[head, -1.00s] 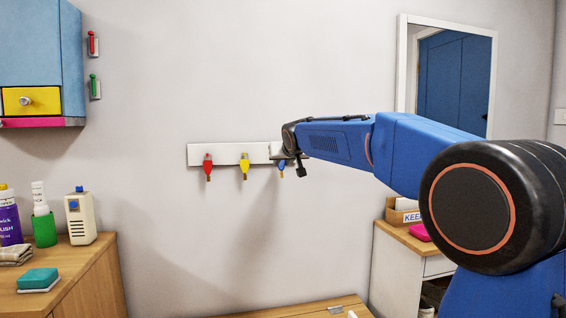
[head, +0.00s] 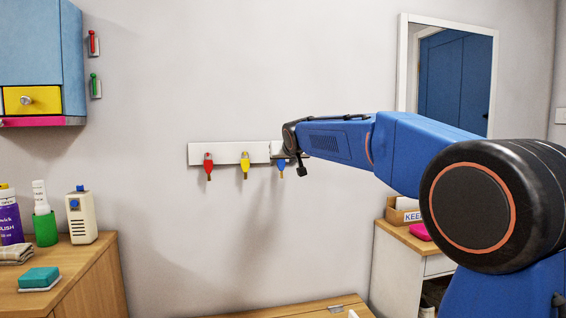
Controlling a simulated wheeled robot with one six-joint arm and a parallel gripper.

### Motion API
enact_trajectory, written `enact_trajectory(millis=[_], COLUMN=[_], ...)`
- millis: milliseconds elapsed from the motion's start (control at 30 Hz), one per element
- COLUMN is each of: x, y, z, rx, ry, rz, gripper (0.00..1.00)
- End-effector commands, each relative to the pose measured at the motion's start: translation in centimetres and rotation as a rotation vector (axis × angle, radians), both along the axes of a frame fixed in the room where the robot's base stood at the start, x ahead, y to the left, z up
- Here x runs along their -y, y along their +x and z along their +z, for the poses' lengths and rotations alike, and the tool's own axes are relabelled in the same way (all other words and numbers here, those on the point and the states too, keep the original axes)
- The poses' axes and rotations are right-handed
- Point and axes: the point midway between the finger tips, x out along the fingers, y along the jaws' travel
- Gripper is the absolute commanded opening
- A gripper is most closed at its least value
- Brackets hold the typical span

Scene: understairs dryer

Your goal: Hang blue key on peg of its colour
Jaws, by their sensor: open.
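The blue key (head: 281,168) hangs at the white rail (head: 228,153) on the wall, right of a yellow key (head: 245,166) and a red key (head: 208,167). My gripper (head: 297,168) is right beside the blue key and looks open. My arm's end covers the rail's right part, so the top of the blue key and any peg behind it are partly hidden. I cannot tell whether the fingers touch the key.
A blue cabinet (head: 32,45) hangs at upper left, with red and green items on the wall beside it. A wooden cabinet (head: 85,272) with bottles stands lower left. A white unit (head: 400,272) stands lower right. The wall below the rail is clear.

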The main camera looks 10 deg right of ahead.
Motion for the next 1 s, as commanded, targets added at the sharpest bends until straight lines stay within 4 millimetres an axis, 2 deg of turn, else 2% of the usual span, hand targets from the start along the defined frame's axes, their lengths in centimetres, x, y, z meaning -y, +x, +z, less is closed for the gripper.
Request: enact_trajectory(millis=[167,267,800,1000], x=[0.0,0.0,0.0,-0.1], y=[-0.9,-2.1,-11.7,-14.5], z=[0.5,1.1,5.3,6.5], rx=[0.002,0.002,0.003,0.002], ry=[0.000,0.000,0.000,0.000], rz=[0.000,0.001,0.001,0.001], gripper=[0.46,0.46,0.46,0.46])
